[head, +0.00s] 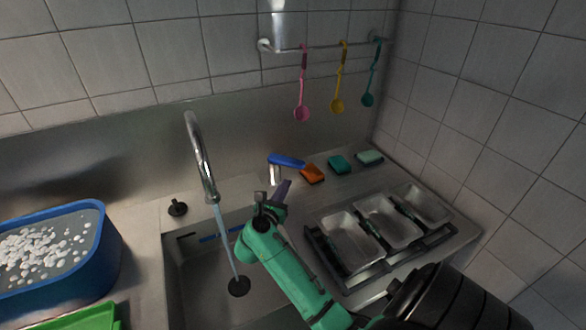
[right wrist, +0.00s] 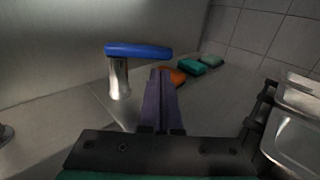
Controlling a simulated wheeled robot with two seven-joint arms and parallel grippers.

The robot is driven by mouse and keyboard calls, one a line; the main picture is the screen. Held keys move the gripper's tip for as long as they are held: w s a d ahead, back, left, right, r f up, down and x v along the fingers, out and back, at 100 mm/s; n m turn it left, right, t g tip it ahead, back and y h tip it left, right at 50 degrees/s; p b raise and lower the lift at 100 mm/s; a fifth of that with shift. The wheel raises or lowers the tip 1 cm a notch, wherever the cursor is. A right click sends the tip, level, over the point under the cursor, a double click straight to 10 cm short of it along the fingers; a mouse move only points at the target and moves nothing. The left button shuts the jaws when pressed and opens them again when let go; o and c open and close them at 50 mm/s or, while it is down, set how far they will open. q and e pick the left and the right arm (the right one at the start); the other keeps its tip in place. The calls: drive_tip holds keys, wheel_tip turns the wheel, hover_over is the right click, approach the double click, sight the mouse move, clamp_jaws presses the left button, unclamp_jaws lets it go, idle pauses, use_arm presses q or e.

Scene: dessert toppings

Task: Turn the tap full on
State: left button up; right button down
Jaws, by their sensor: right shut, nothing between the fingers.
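The chrome tap spout (head: 200,155) arches over the sink (head: 190,275), and a stream of water (head: 229,243) runs from it to the dark drain (head: 239,287). The tap's blue lever (head: 286,160) sits on a short chrome post (head: 274,175) to the right of the spout; both also show in the right wrist view, the lever (right wrist: 138,50) pointing right. My right gripper (head: 284,186) is shut and empty, its purple fingers just in front of the lever. In the right wrist view the fingertips (right wrist: 159,72) appear close to the lever's free end; I cannot tell whether they touch. My left gripper is out of view.
Orange (head: 312,173), teal (head: 339,164) and pale green (head: 369,157) sponges lie behind the rack of metal trays (head: 350,243). Pink, yellow and teal spoons hang from a wall rail (head: 290,49). A blue tub (head: 105,255) with white pieces stands at left.

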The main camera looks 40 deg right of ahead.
sight(300, 167)
drive_tip(key=p+x, duration=0.1)
drive_tip(key=x, duration=0.5)
drive_tip(key=shift+w+d+r+p, duration=0.15)
drive_tip(key=shift+d+r+p, duration=0.1)
drive_tip(key=shift+p, duration=0.15)
drive_tip(key=shift+w+d+f, duration=0.1)
drive_tip(key=shift+d+f, duration=0.05)
drive_tip(key=shift+d, duration=0.1)
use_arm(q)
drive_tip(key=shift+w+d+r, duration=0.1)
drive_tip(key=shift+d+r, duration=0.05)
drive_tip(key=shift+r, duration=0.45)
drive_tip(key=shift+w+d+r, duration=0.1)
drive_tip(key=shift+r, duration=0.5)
use_arm(e)
drive_tip(key=shift+d+f, duration=0.1)
drive_tip(key=shift+f, duration=0.05)
drive_tip(key=shift+w+d+f+b, duration=0.1)
drive_tip(key=shift+d+b, duration=0.7)
drive_tip(key=shift+d, duration=0.8)
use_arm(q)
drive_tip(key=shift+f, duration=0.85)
use_arm(e)
drive_tip(key=shift+r, duration=0.25)
